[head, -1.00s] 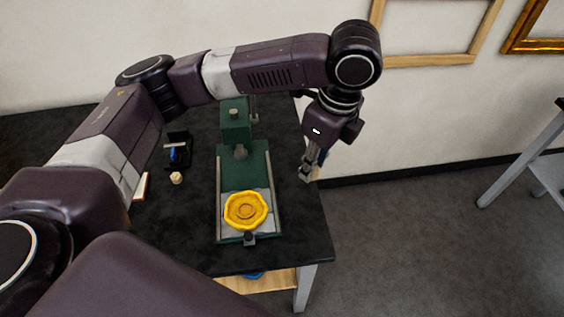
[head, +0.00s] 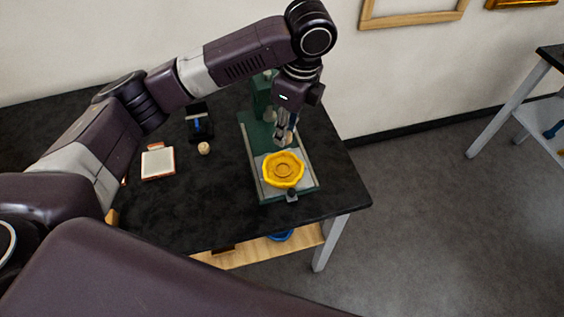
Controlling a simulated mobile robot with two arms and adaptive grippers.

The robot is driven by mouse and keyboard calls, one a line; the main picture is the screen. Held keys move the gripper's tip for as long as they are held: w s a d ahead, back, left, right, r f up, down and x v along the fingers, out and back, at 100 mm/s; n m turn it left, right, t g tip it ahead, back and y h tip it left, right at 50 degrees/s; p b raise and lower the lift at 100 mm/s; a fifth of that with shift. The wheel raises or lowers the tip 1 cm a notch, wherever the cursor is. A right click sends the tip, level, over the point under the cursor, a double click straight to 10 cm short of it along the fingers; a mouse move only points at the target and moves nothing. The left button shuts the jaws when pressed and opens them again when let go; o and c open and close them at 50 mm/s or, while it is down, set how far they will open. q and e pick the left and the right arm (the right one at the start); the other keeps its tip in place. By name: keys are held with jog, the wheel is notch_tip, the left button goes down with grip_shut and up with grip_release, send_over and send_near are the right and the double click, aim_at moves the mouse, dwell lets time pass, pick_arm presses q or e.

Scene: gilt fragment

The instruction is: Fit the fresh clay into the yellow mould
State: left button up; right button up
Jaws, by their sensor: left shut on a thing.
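The yellow mould (head: 283,170) is a round, scalloped dish with raised rings inside. It sits on the grey front plate of a green press (head: 257,130) on the black table. My left gripper (head: 286,137) points down just behind the mould's far rim, in front of the press column. It is shut on a small tan lump, which looks like the fresh clay (head: 288,139); the fingers hide most of it. I cannot tell its exact height above the plate. The mould's inside shows no clay. My right gripper is not in view.
A small beige lump (head: 204,148) lies on the table (head: 215,210) left of the press. A white, red-edged pad (head: 158,163) and a black stand with a blue item (head: 198,124) are nearby. The table's front is clear. A second table (head: 510,100) stands far right.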

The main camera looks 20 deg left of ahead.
pick_arm(q)
send_over(281, 170)
jog(key=f, duration=0.3)
jog(key=f+p, duration=0.1)
jog(key=shift+d+f, duration=0.25)
jog(key=shift+d, duration=0.05)
notch_tip(281, 170, down, 4)
jog(key=shift+f, duration=0.15)
notch_tip(281, 170, down, 3)
jog(key=shift+f+p, duration=0.15)
jog(key=shift+p, duration=0.4)
jog(key=shift+f, duration=0.2)
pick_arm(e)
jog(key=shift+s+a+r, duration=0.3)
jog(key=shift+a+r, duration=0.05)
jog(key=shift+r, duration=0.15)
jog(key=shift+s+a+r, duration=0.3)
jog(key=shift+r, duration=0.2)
pick_arm(q)
jog(key=shift+f, duration=0.15)
jog(key=o, duration=1)
jog(key=shift+s+f, duration=0.1)
jog(key=shift+o, duration=0.2)
